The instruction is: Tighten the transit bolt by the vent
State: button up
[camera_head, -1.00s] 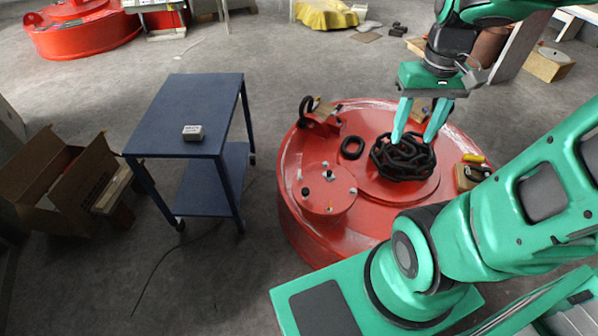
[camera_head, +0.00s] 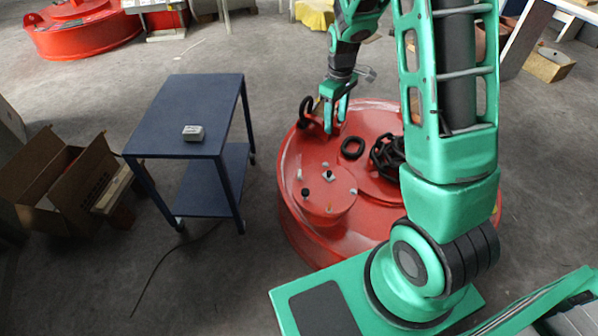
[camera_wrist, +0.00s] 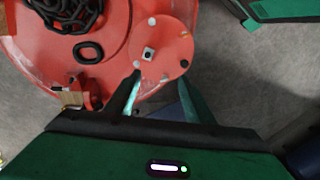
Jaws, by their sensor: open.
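The red lifting magnet (camera_head: 305,235) is a large drum on the floor. Its round raised cover (camera_head: 322,206) carries several small white and dark fittings. At the cover's middle is a silver square fitting with a dark centre (camera_wrist: 148,54). I cannot tell which fitting is the vent or the transit bolt. My gripper (camera_head: 335,126) is open and empty, above the magnet's far left part, behind the cover.
A black chain (camera_head: 385,155) and a loose black ring (camera_head: 353,147) lie on the magnet. A lug with a black shackle (camera_head: 306,111) stands close to my gripper. A blue cart (camera_head: 175,105) bears a small grey box (camera_head: 193,133). An open cardboard box (camera_head: 60,185) stands left.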

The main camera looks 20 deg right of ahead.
jog(key=w+a+f+n, duration=0.35)
jog(key=w+f, duration=0.25)
jog(key=f, duration=0.4)
jog(key=n, duration=0.3)
send_over(300, 172)
notch_tip(300, 172, down, 11)
notch_tip(300, 172, down, 10)
jog(key=shift+s+a+f, duration=0.1)
jog(key=shift+a+f, duration=0.05)
jog(key=c, duration=1)
jog(key=shift+c, duration=0.2)
